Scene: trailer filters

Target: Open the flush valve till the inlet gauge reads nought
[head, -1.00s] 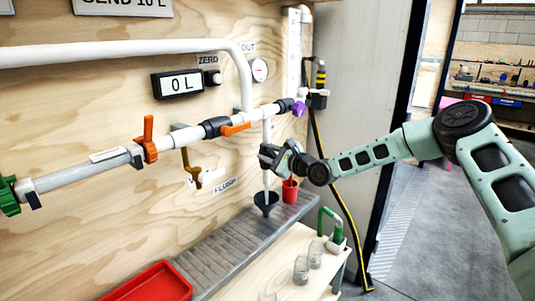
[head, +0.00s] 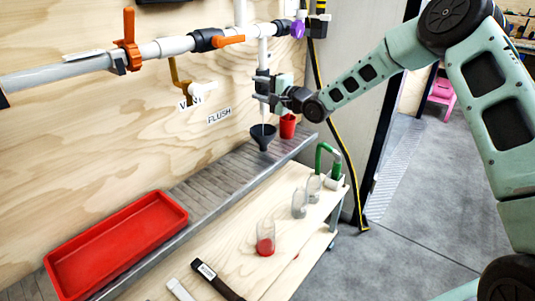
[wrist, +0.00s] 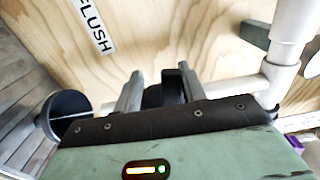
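The flush valve (wrist: 173,86) shows as a dark piece on the thin white drain pipe (wrist: 232,88), in the wrist view. My gripper (wrist: 160,92) has its fingers apart on either side of this piece; whether they press on it I cannot tell. In the head view my gripper (head: 264,88) is at the upright drain pipe, above the black funnel (head: 263,137), and hides most of the valve. The FLUSH label (head: 219,115) is on the plywood wall to its left. The inlet gauge is not in view.
An orange-handled valve (head: 229,40) and an orange clamp-like handle (head: 129,40) sit on the main pipe above. A red cup (head: 287,126) stands beside the funnel. Below are a red tray (head: 115,240), a grey drain ledge (head: 205,182) and a bench with clear jars (head: 265,238).

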